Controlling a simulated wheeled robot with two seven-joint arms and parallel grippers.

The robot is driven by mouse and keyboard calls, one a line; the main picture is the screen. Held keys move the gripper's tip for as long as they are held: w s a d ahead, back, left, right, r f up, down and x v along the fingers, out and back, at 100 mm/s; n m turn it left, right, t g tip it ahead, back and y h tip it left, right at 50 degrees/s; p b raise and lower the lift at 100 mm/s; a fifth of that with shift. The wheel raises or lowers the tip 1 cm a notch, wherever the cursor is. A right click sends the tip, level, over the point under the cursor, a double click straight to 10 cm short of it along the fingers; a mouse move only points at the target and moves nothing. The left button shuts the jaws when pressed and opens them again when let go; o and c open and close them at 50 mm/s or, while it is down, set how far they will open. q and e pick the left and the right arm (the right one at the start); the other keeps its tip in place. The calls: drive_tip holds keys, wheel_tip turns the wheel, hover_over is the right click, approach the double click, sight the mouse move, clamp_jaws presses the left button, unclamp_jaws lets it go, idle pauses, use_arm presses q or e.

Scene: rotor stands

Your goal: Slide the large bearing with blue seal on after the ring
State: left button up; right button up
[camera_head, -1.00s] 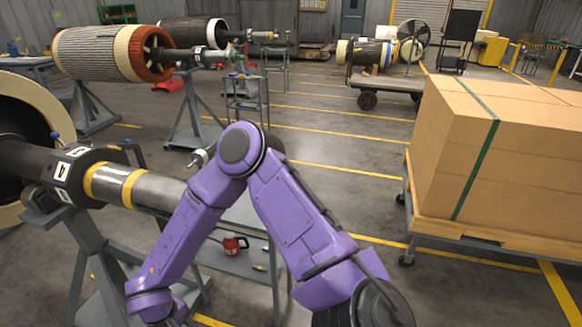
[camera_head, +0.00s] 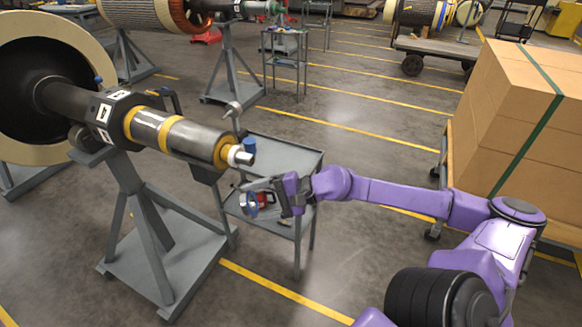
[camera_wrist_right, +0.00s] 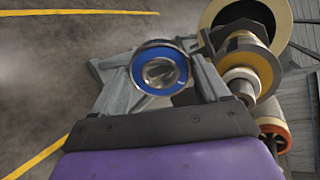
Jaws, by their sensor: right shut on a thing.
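The large bearing with the blue seal (camera_head: 249,204) is held at the tip of my right gripper (camera_head: 264,190), just below and to the right of the rotor shaft's free end. In the right wrist view the bearing (camera_wrist_right: 160,68) shows its blue face and open bore. The shaft (camera_head: 190,142) points right, with yellow bands on it and a yellow ring (camera_head: 222,152) near its narrower, pale end (camera_head: 240,156). The bearing is apart from the shaft. The yellow ring (camera_wrist_right: 248,58) also shows in the right wrist view. My left gripper is out of view.
A grey stand (camera_head: 140,215) bears the shaft. A grey cart (camera_head: 290,155) with a red item stands behind my right gripper. Large cardboard boxes (camera_head: 515,125) on a trolley are at the right. The floor at front centre is clear.

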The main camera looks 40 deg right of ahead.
drive_tip(key=s+d+r+m+t+h, duration=0.2)
drive_tip(key=d+r+m+t+h, duration=0.2)
drive_tip(key=d+r+m+t, duration=0.25)
drive_tip(key=shift+n+t+y, duration=0.25)
drive_tip(key=shift+n+y, duration=0.05)
drive_tip(key=shift+n, duration=0.55)
drive_tip(key=shift+w+a+f+p, duration=0.1)
drive_tip(key=shift+w+f+p, duration=0.1)
drive_tip(key=shift+w+p, duration=0.7)
drive_tip(key=shift+w+a+f+p, duration=0.15)
drive_tip(key=shift+w+p, duration=0.2)
drive_tip(key=shift+w, duration=1.05)
drive_tip(key=shift+f, duration=0.1)
drive_tip(key=shift+a, duration=0.1)
drive_tip(key=shift+w+a, duration=0.15)
drive_tip(key=shift+w, duration=0.3)
